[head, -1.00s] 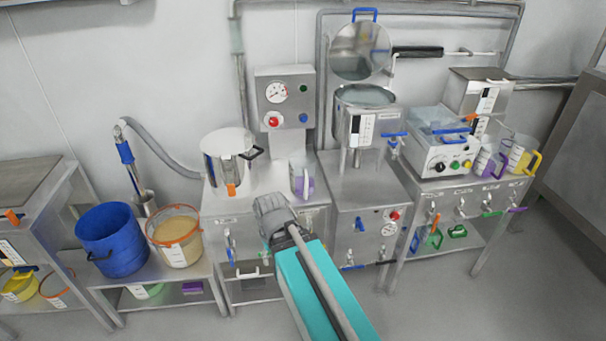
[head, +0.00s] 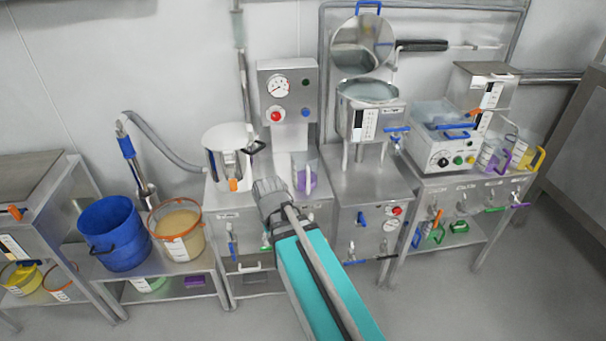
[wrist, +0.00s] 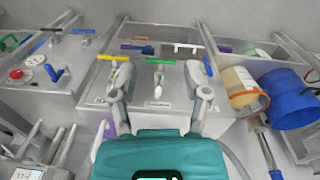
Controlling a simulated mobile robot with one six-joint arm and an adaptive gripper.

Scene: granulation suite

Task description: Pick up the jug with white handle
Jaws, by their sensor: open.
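A clear jug with a white handle and purple on it (head: 300,164) stands on the steel cabinet, right of a steel pot. In the wrist view only a purple patch (wrist: 110,130) shows beside my left-hand finger, possibly this jug; the rest is hidden. My gripper (head: 268,188) is in front of the cabinet top, left of and nearer than the jug, apart from it in the picture. In the wrist view my gripper (wrist: 156,72) has its two fingers spread wide, with nothing held between them.
A blue bucket (head: 113,235) and an orange-rimmed bucket (head: 181,240) are on the left bench. A gauge column (head: 289,92) rises behind the jug. Yellow-handled (head: 526,157) and purple-marked (head: 490,156) jugs stand far right.

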